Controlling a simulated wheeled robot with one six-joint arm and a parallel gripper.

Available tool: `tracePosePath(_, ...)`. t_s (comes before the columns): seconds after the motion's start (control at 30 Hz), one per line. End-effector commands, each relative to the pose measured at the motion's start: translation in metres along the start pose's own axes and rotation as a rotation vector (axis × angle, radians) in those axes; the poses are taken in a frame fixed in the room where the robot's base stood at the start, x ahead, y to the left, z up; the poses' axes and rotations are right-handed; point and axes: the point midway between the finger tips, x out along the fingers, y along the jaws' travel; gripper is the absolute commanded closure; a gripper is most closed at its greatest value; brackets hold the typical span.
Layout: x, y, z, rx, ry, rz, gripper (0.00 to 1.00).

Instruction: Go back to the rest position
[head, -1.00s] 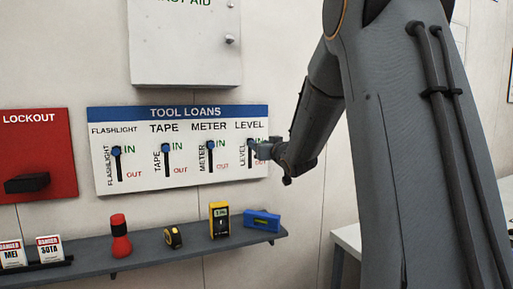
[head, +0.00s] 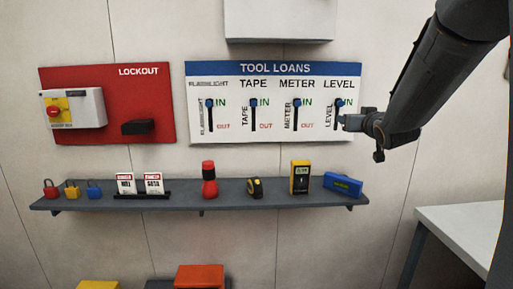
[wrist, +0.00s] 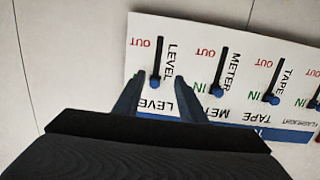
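The white TOOL LOANS board (head: 228,133) hangs on the wall with sliders for flashlight, tape, meter and level. All the blue knobs are at the IN ends of their slots. The level knob (head: 340,101) also shows in the wrist view (wrist: 155,91). My gripper (head: 346,121) is in front of the level slot at the board's right side. In the wrist view my gripper (wrist: 160,82) has its two fingers spread apart, one on each side of the level slot. Nothing is seen held; whether the fingers touch the board is unclear.
A grey shelf (head: 120,201) below carries padlocks, danger tags, a flashlight (head: 209,180), a tape measure (head: 255,187), a meter (head: 300,177) and a blue level (head: 343,185). A red LOCKOUT board (head: 90,82) is at left. A pale table (head: 465,225) stands at lower right.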

Motion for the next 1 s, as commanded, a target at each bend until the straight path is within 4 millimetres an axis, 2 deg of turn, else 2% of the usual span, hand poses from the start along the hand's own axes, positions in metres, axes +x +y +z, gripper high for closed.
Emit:
tracePosePath(0.1, -0.017, -0.018, 0.050, 0.004, -0.158, 0.028, 0.62)
tracePosePath(0.27, -0.052, -0.039, 0.118, 0.005, -0.379, 0.056, 0.62)
tracePosePath(0.5, -0.123, -0.073, 0.205, -0.004, -0.694, 0.060, 0.62)
tracePosePath(0.67, -0.181, -0.096, 0.253, -0.013, -0.897, 0.045, 0.62)
tracePosePath(0.8, -0.235, -0.114, 0.287, -0.023, -1.067, 0.022, 0.62)
tracePosePath(0.9, -0.272, -0.124, 0.305, -0.029, -1.175, 0.003, 0.62)
tracePosePath(1.0, -0.300, -0.133, 0.317, -0.034, -1.255, -0.014, 0.62)
